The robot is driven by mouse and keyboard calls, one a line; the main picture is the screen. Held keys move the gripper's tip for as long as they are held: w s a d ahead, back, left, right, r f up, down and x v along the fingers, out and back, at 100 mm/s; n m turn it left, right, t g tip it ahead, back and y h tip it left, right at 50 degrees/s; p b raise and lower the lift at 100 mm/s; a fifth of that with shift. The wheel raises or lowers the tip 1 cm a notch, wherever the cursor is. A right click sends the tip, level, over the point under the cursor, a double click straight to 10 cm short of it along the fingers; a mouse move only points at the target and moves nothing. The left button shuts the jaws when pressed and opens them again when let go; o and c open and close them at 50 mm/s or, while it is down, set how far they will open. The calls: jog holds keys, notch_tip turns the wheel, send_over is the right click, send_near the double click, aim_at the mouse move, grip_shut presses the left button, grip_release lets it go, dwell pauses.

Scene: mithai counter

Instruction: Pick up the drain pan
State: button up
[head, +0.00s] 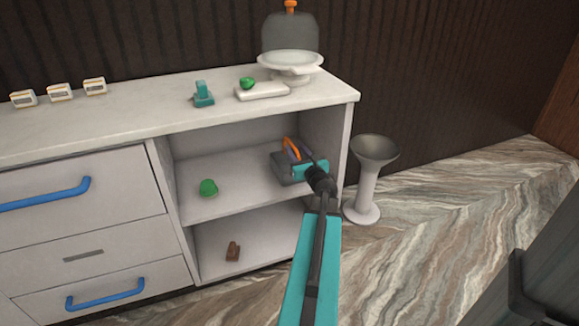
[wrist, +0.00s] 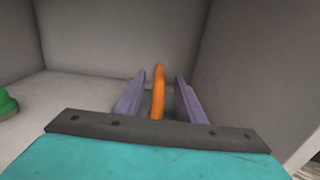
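A dark grey pan-like object with an upright orange handle, which I take to be the drain pan (head: 283,171), sits on the middle shelf at its right end. My gripper (head: 296,153) reaches into the shelf bay at the pan and hides part of it. In the wrist view my gripper (wrist: 159,84) has its two purple fingers apart, one on each side of the orange handle (wrist: 158,92). Gaps show between the handle and both fingers. The grey body of the pan is mostly hidden behind the gripper there.
A green item (head: 208,187) lies left on the same shelf, and a brown item (head: 233,251) on the bottom shelf. The shelf's right wall (wrist: 245,75) is close to my gripper. A grey pedestal (head: 368,190) stands right of the counter. Several items stand on the countertop (head: 140,118).

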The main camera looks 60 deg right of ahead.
aim_at(287, 140)
jog(key=shift+b+x, duration=0.4)
jog(key=shift+x, duration=2)
jog(key=shift+f, duration=0.1)
grip_shut()
